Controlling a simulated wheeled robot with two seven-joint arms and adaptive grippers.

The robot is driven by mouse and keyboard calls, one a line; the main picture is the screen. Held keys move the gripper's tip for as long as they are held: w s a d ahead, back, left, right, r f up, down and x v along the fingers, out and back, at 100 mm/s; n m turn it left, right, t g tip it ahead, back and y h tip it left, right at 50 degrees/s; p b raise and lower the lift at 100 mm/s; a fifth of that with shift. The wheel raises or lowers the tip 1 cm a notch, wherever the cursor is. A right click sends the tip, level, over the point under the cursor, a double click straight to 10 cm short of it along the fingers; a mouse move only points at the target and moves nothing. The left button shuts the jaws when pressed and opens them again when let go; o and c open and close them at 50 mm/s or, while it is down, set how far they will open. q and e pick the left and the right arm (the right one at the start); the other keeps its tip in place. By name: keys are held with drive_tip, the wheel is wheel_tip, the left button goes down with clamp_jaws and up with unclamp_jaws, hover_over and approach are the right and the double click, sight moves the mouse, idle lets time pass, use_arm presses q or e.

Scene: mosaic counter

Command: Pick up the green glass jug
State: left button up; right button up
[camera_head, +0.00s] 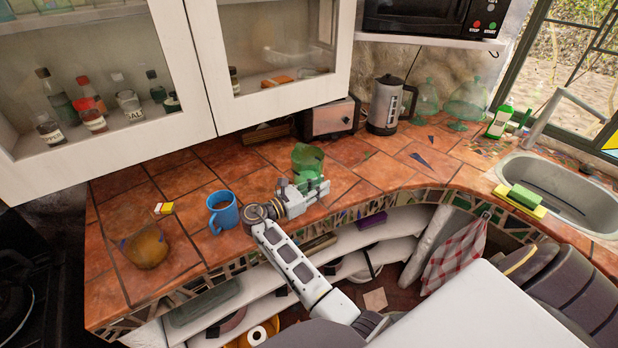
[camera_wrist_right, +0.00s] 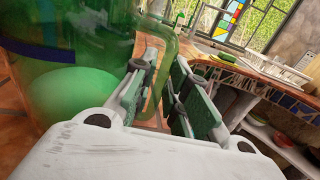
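The green glass jug (camera_head: 307,160) stands upright on the tiled counter, in front of the toaster; its lower part is hidden behind my right gripper (camera_head: 306,190). In the right wrist view the jug's see-through body (camera_wrist_right: 70,85) fills the left side. Its handle (camera_wrist_right: 171,58) passes between the two fingers of my right gripper (camera_wrist_right: 165,90). The fingers are apart, with a gap visible beside the handle, so the gripper looks open around it. My left gripper is not in view.
A blue mug (camera_head: 222,212) stands left of my right gripper, with a brown bowl-like item (camera_head: 145,248) farther left. A toaster (camera_head: 329,119) and kettle (camera_head: 386,104) stand behind the jug. Counter tiles right of the jug are clear.

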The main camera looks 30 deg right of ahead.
sight(320, 175)
clamp_jaws()
drive_tip(key=shift+r, duration=0.25)
drive_tip(key=shift+r, duration=4.85)
drive_tip(key=shift+s, duration=0.1)
